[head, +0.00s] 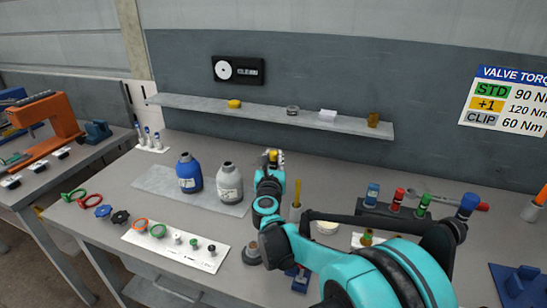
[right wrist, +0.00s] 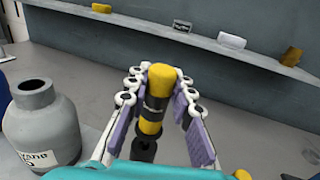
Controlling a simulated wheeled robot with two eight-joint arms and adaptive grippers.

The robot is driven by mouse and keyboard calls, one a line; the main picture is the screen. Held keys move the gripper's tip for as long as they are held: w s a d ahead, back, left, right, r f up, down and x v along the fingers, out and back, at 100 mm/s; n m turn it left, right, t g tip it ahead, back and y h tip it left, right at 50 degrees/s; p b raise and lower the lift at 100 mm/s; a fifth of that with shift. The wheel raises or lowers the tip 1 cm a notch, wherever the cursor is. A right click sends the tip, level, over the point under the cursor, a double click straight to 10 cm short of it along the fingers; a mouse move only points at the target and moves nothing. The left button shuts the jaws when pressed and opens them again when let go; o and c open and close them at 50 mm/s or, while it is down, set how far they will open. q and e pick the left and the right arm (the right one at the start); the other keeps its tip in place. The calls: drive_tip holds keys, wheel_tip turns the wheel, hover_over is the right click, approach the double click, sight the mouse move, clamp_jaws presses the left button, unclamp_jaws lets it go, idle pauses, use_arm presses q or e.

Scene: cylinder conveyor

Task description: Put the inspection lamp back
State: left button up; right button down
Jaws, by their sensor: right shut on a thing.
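The inspection lamp looks to be the yellow and black cylinder (right wrist: 153,105) between the fingers in the right wrist view; its yellow tip (head: 273,155) shows in the head view. My right gripper (head: 272,164) is shut on it, behind the grey bottle's right side, over the bench. The fingers (right wrist: 156,88) stand on both sides of the lamp. My left gripper is not in view.
A grey bottle (head: 229,183) and a blue bottle (head: 189,172) stand on a grey mat left of my gripper. A wall shelf (head: 270,114) carries small items behind. Valve handwheels and a white strip (head: 185,259) lie front left. Coloured cylinders (head: 397,197) stand in a rack to the right.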

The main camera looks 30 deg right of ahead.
sight(273, 168)
drive_tip(key=shift+f+b, duration=0.4)
drive_tip(key=shift+f, duration=1.3)
drive_tip(key=c, duration=1.2)
unclamp_jaws()
drive_tip(key=shift+r, duration=0.1)
drive_tip(key=shift+r+p, duration=2.5)
drive_tip(key=shift+r, duration=0.45)
